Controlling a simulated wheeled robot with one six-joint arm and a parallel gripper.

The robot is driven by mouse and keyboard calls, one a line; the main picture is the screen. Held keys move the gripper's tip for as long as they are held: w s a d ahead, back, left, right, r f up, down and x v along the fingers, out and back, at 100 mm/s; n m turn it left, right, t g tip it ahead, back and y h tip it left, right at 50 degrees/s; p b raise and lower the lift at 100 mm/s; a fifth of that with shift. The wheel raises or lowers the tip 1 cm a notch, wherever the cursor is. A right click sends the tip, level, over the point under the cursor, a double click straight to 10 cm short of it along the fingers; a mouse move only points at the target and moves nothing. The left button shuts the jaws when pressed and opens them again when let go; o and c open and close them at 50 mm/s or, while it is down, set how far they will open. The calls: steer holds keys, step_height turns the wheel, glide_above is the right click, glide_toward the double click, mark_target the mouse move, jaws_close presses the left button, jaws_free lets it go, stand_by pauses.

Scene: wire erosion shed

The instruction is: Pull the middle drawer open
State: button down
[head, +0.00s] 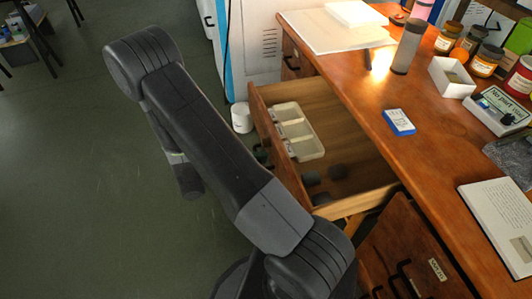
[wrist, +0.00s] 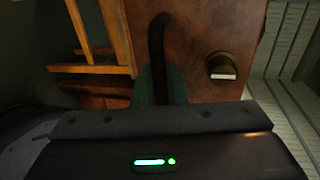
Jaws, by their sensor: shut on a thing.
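The middle drawer (head: 258,118) stands pulled well out of the wooden desk in the head view, its inside exposed. In the wrist view its brown front (wrist: 195,35) fills the upper middle, with a dark bar handle (wrist: 157,45) and a small label holder (wrist: 222,67). My gripper (wrist: 161,86) is shut on the handle, with a greenish finger pad on each side of it. In the head view my arm covers part of the drawer front, and the grip is mostly hidden.
A pale divided tray (head: 298,133) and several dark pieces lie in the drawer. The desk top (head: 355,85) holds a blue box (head: 399,122), jars, a grey cylinder (head: 408,47) and a book (head: 500,222). A white container (head: 242,118) stands beyond the drawer.

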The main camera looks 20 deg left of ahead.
stand_by(0.3)
steer(key=c, duration=1.6)
jaws_free()
steer(key=shift+s+a, duration=0.1)
steer(key=p+v, duration=0.2)
steer(key=v, duration=1.1)
steer(key=shift+s+a, duration=0.15)
steer(key=shift+a, duration=0.15)
steer(key=b+x, duration=0.2)
steer(key=x, duration=1.2)
steer(key=shift+r, duration=0.1)
